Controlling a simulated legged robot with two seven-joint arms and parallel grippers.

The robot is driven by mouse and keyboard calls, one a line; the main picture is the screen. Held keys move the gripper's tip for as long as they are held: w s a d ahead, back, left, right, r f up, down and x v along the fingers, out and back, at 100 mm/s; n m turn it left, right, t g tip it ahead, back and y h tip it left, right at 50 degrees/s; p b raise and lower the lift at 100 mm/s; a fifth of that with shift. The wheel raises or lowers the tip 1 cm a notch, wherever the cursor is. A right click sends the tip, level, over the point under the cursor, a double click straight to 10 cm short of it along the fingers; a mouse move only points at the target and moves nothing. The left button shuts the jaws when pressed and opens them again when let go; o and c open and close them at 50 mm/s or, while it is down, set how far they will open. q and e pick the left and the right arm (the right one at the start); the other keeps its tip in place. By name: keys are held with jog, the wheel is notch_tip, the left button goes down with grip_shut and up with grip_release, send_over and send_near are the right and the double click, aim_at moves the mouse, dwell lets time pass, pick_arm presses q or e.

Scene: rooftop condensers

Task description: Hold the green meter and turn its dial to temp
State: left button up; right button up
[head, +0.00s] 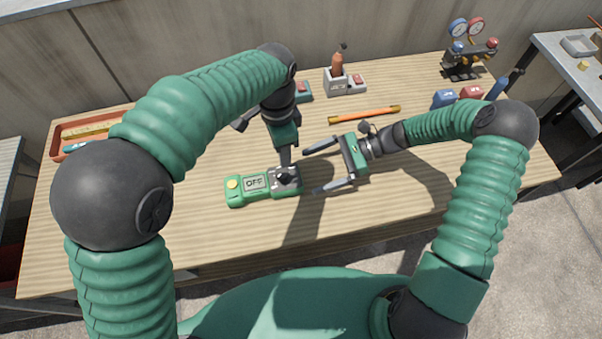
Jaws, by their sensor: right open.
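The green meter (238,198) lies flat on the wooden workbench. Its display reads OFF, a yellow button sits at its left end, and a dark dial (284,177) is at its right end. My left gripper (285,160) points down at the dial from above. It is seen edge-on, so I cannot tell whether its fingers are open or touch the dial. My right gripper (311,172) is open and empty, just right of the meter. Its two fingers point left toward the meter's right end, one on the far side and one on the near side.
An orange stick (364,115) lies behind my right gripper. A grey holder with a brown-handled tool (338,80), a gauge manifold (468,50) and an orange tray (90,130) stand toward the back. The workbench front (130,255) is clear.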

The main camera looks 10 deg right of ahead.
aim_at(281, 173)
jog(key=x, duration=0.5)
jog(key=shift+a, duration=0.45)
jog(key=shift+d, duration=0.45)
jog(key=c, duration=0.7)
pick_arm(q)
jog(key=shift+a, duration=0.25)
pick_arm(e)
jog(key=shift+a, duration=0.25)
jog(key=c, duration=1.2)
pick_arm(q)
jog(key=o, duration=0.3)
jog(key=shift+r+n, duration=0.1)
jog(key=shift+n, duration=0.3)
pick_arm(e)
jog(key=shift+c, duration=0.2)
jog(key=shift+d, duration=0.1)
pick_arm(q)
jog(key=shift+o, duration=0.2)
notch_tip(281, 173, down, 10)
jog(key=n, duration=1.5)
jog(key=shift+a+r+n, duration=0.15)
jog(key=shift+n, duration=0.15)
jog(key=shift+c, duration=0.3)
